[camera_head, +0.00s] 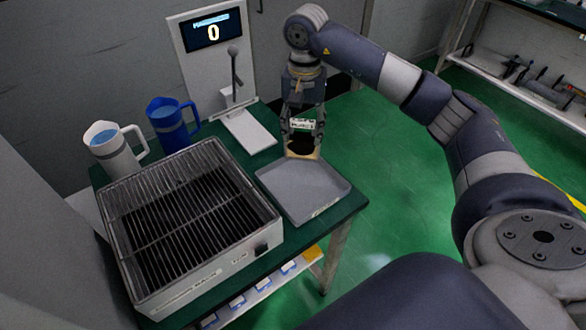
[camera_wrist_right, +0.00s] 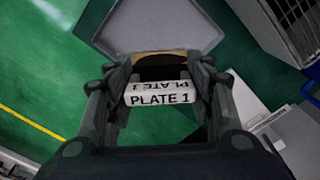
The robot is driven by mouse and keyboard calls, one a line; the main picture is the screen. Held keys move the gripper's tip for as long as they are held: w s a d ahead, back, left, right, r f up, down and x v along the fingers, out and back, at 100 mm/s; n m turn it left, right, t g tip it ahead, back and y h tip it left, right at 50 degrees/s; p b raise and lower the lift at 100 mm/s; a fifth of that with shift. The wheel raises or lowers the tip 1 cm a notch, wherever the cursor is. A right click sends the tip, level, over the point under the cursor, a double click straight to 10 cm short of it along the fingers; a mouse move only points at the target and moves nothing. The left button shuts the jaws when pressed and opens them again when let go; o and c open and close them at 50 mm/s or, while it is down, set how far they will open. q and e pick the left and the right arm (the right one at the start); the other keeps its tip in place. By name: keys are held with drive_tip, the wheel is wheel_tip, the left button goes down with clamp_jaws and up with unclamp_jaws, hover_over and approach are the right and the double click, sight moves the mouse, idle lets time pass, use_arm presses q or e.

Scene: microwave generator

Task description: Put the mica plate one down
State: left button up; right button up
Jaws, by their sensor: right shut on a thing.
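The mica plate one (camera_head: 301,125) hangs in my right gripper (camera_head: 303,145), which points down and is shut on it. Its white label reads "PLATE 1" in the right wrist view (camera_wrist_right: 160,98). A tan and dark lower part of the plate shows below the fingers in the head view. It is at the back edge of a shallow grey tray (camera_head: 318,190); I cannot tell whether it touches the tray. The tray looks empty otherwise. The wrist view shows the tray just beyond my right gripper (camera_wrist_right: 160,75). My left gripper is not in view.
A grilled heater box (camera_head: 265,247) stands left of the tray on the green table (camera_head: 345,208). A white jug (camera_head: 112,155) and a blue jug (camera_head: 168,128) stand behind it. A display stand (camera_head: 210,75) showing 0 is at the back. Open floor lies right of the table.

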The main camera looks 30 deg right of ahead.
drive_tip(key=shift+s+f+p, duration=0.25)
drive_tip(key=shift+f+p, duration=0.25)
drive_tip(key=shift+f, duration=0.75)
wheel_tip(320, 180, down, 7)
drive_tip(key=p, duration=0.1)
drive_tip(key=shift+s+f, duration=0.15)
drive_tip(key=shift+f, duration=0.05)
drive_tip(key=o, duration=1.4)
drive_tip(key=shift+r, duration=0.1)
use_arm(q)
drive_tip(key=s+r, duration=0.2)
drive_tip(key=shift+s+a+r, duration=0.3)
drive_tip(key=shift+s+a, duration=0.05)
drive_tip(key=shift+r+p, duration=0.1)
drive_tip(key=shift+p, duration=0.2)
use_arm(e)
drive_tip(key=shift+r, duration=0.1)
